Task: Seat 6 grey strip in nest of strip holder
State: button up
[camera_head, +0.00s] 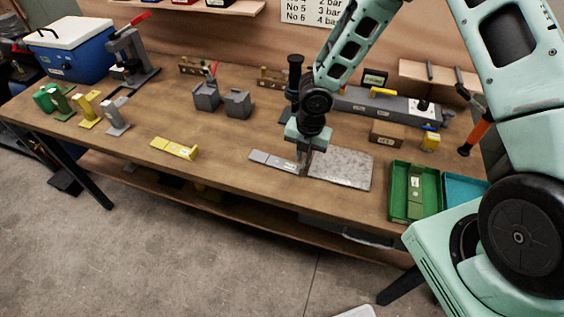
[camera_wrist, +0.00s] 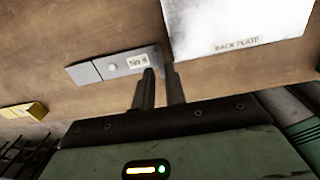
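A flat grey strip (camera_head: 272,161) lies on the bench near its front edge. In the wrist view the grey strip (camera_wrist: 115,65) shows a cross seam and a white label, which I cannot read surely, at its right end. My gripper (camera_head: 303,168) points down at that right end. In the wrist view the fingers of my gripper (camera_wrist: 159,70) stand a little apart with nothing visible between them; the left finger overlaps the strip's end in the picture. I cannot tell whether they touch it. I cannot tell surely which fixture is the strip holder.
A pale back plate (camera_head: 342,168) lies just right of my gripper. A green tray (camera_head: 398,205) stands further right. A yellow piece (camera_head: 175,149) lies to the left, with grey blocks (camera_head: 207,97) behind. A long grey fixture (camera_head: 350,101) stands at the back. Bench between yellow piece and strip is clear.

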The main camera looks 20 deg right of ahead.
aim_at(303, 164)
jog(key=shift+w+f, duration=0.1)
jog(key=shift+f, duration=1.85)
grip_shut()
